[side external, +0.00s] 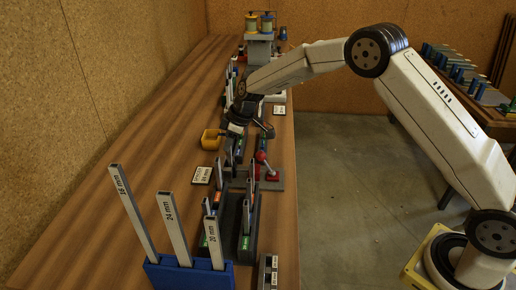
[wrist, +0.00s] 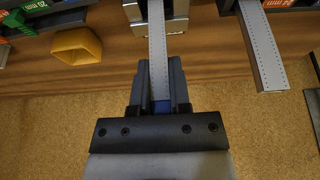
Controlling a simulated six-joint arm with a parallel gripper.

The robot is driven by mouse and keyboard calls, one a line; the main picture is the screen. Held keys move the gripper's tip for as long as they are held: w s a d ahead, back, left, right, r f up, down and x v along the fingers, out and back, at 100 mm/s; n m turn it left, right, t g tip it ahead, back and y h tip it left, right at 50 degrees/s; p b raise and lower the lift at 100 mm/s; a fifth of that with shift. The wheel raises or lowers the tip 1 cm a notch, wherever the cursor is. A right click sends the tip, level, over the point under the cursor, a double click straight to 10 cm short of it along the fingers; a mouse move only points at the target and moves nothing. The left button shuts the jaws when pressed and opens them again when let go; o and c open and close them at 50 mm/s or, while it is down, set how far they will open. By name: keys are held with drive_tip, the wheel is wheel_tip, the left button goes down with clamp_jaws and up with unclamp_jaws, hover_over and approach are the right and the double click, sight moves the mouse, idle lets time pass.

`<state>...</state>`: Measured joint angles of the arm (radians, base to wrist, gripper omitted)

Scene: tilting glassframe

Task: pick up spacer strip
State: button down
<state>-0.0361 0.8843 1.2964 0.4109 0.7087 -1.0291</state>
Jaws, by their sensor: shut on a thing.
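My gripper (wrist: 160,85) is at the lower middle of the wrist view, with its two dark fingers shut on a grey spacer strip (wrist: 157,40) with dotted edges. The strip runs up out of the frame between metal blocks. A second grey dotted strip (wrist: 262,50) stands to the right, apart from my gripper. In the side view my gripper (side external: 237,128) is low over the bench beside a yellow tray (side external: 211,139); the held strip is not clear there. Labelled strips (side external: 173,230) stand in a blue holder (side external: 190,275) near the camera.
The yellow tray also shows in the wrist view (wrist: 76,46). Dark racks (side external: 246,235) with upright strips and a red-knobbed lever (side external: 264,165) line the bench's right side. Yellow spools (side external: 260,22) stand at the far end. The bench's left side (side external: 120,145) is mostly clear beside a cork wall.

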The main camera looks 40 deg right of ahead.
drive_tip(key=shift+r, duration=0.1)
idle(0.3)
drive_tip(key=shift+r, duration=4.95)
